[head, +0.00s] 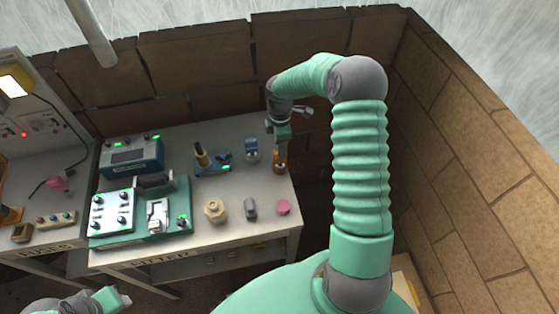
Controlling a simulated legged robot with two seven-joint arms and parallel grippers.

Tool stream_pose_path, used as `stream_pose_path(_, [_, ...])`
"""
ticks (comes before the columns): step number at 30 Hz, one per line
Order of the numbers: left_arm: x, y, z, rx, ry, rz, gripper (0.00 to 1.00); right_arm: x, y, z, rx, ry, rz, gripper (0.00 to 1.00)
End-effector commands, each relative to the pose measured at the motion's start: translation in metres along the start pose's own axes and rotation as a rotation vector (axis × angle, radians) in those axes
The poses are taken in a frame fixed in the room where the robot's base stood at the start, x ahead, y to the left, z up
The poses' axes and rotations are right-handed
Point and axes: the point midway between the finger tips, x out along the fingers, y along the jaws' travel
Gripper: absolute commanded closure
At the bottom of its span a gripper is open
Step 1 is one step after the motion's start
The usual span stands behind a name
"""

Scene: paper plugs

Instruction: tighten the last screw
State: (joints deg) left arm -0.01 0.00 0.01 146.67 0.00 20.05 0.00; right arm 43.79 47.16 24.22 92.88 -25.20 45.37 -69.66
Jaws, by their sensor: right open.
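A white plate (112,211) with several dark screw-like knobs sits on a green base (160,233) at the left of the table. At this size I cannot tell which screw is the last or how tight any is. A yellow and black handled tool (201,154) stands upright in a blue stand at the table's middle. My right gripper (282,146) is open, pointing down just above a small orange item (280,166) at the table's back right; I cannot tell whether they touch. My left gripper (120,298) is low at the bottom left, away from the table, its jaws unclear.
A blue device (132,157) with green lights stands at the back left. A beige knob (215,211), a grey piece (250,208) and a pink disc (283,207) lie near the front edge. A blue-topped item (252,150) is left of my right gripper. Brick walls close the back and right.

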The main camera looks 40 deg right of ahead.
Motion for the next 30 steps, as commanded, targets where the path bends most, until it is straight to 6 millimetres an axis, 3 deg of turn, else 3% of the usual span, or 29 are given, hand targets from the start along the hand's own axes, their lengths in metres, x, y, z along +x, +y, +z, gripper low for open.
stream_pose_path(15, [0.015, 0.000, 0.004, 0.000, 0.000, 0.000, 0.64, 0.034, 0.000, 0.001, -0.001, 0.001, -0.001, 0.56])
stream_pose_path(23, [0.015, 0.000, 0.004, 0.000, 0.000, 0.000, 0.64, 0.035, 0.000, 0.000, 0.000, 0.001, 0.000, 0.56])
stream_pose_path(30, [0.015, 0.000, 0.004, 0.000, 0.000, 0.000, 0.64, 0.036, 0.000, 0.001, 0.000, 0.001, 0.000, 0.84])
